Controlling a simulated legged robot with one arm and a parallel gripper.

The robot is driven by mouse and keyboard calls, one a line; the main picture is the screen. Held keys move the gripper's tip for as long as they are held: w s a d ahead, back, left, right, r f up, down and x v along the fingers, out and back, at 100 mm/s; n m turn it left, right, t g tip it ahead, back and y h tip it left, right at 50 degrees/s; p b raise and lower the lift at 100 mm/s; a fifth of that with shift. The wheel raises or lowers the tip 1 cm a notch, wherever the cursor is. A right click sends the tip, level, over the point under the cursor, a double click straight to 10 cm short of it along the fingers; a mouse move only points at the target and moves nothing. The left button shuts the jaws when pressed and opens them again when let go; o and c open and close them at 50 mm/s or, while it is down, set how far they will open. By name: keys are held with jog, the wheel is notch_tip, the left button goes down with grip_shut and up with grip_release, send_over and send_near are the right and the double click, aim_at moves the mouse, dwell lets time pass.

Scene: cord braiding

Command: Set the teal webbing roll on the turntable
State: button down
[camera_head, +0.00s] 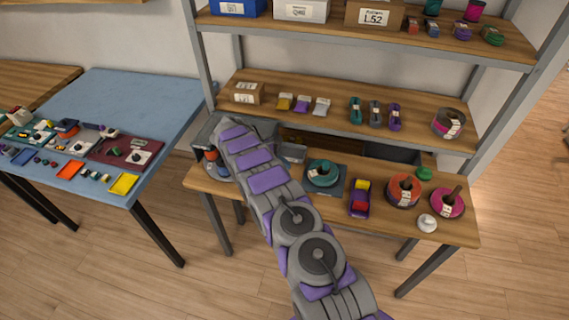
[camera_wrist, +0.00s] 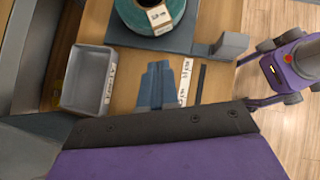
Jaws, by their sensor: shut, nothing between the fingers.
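The teal webbing roll (camera_head: 322,171) lies flat on a dark blue-grey square base (camera_head: 339,186), which looks like the turntable, on the wooden bench. In the wrist view the roll (camera_wrist: 171,22) is at the top, with a white label on its side, and the base (camera_wrist: 122,35) shows below it with a grey block at its right corner. My gripper (camera_wrist: 155,78) is shut and empty over the bench, apart from the roll. In the head view my arm hides the gripper.
A grey bin (camera_wrist: 88,80) stands left of my gripper. Right of the roll are a purple holder (camera_head: 360,198), an orange roll (camera_head: 404,190), a magenta roll (camera_head: 447,203) and a white knob (camera_head: 427,223). Loaded shelves rise behind. A blue table (camera_head: 140,92) stands left.

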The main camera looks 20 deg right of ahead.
aim_at(310, 174)
jog(key=f, duration=0.1)
jog(key=s+f, duration=0.1)
jog(key=f, duration=0.1)
jog(key=d+f+b, duration=0.1)
jog(key=shift+s+f, duration=0.25)
jog(key=shift+s, duration=0.1)
jog(key=d, duration=0.6)
jog(key=shift+s+d+f, duration=0.15)
jog(key=shift+s+d, duration=0.05)
jog(key=shift+s, duration=0.1)
jog(key=shift+a+r, duration=0.2)
jog(key=shift+a, duration=0.7)
jog(key=d, duration=0.1)
jog(key=d+p, duration=0.1)
jog(key=shift+s+d, duration=0.3)
jog(key=shift+d, duration=0.15)
jog(key=shift+f, duration=0.1)
jog(key=shift+a, duration=0.2)
